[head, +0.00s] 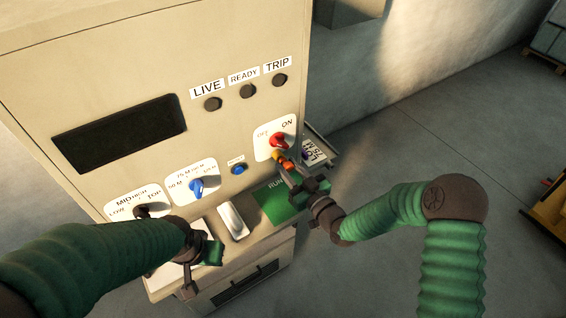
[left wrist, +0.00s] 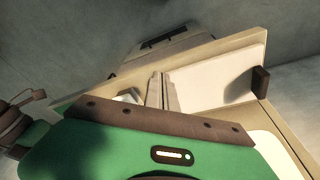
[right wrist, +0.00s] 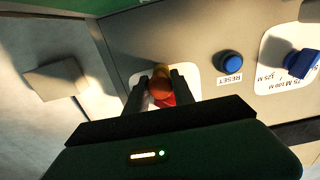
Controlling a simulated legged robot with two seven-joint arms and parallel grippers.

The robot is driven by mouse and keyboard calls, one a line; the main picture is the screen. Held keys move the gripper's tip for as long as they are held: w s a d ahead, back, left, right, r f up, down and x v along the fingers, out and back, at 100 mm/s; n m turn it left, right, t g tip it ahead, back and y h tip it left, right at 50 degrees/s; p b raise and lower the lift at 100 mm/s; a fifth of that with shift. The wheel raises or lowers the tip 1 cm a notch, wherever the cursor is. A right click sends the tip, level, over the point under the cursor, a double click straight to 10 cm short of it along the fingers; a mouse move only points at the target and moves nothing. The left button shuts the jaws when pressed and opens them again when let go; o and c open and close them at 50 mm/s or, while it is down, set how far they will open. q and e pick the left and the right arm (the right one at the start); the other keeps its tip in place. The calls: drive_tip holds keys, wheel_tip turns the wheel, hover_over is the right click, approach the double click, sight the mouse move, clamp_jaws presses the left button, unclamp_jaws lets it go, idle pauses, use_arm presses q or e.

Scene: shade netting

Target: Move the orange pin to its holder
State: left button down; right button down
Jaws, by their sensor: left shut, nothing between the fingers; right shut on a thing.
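The orange pin (head: 287,164) is at the panel, just below the red OFF/ON knob (head: 278,140). My right gripper (head: 285,171) is shut on the pin. In the right wrist view, the pin's rounded orange end (right wrist: 160,86) sits between the fingers, with yellow and red parts close behind it; whether it touches the knob is unclear. I cannot clearly make out its holder; a small side tray (head: 319,151) with a label stands right of the panel. My left gripper (head: 189,289) is shut and empty over the front ledge, its fingers together in the left wrist view (left wrist: 161,92).
The cabinet panel carries a blue selector knob (head: 196,187), a blue reset button (head: 239,169) and a dark knob (head: 142,211) at left. A green RUN plate (head: 278,203) and a white block (head: 233,220) are on the ledge. Open floor lies to the right.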

sight(291, 169)
drive_tip(key=shift+s+d+r, duration=0.1)
drive_tip(key=shift+d, duration=0.15)
drive_tip(key=shift+s+d+r, duration=0.15)
drive_tip(key=shift+s+d, duration=0.3)
drive_tip(key=shift+v, duration=1.8)
drive_tip(key=shift+a, duration=0.1)
drive_tip(key=shift+s, duration=0.15)
drive_tip(key=shift+v, duration=1.95)
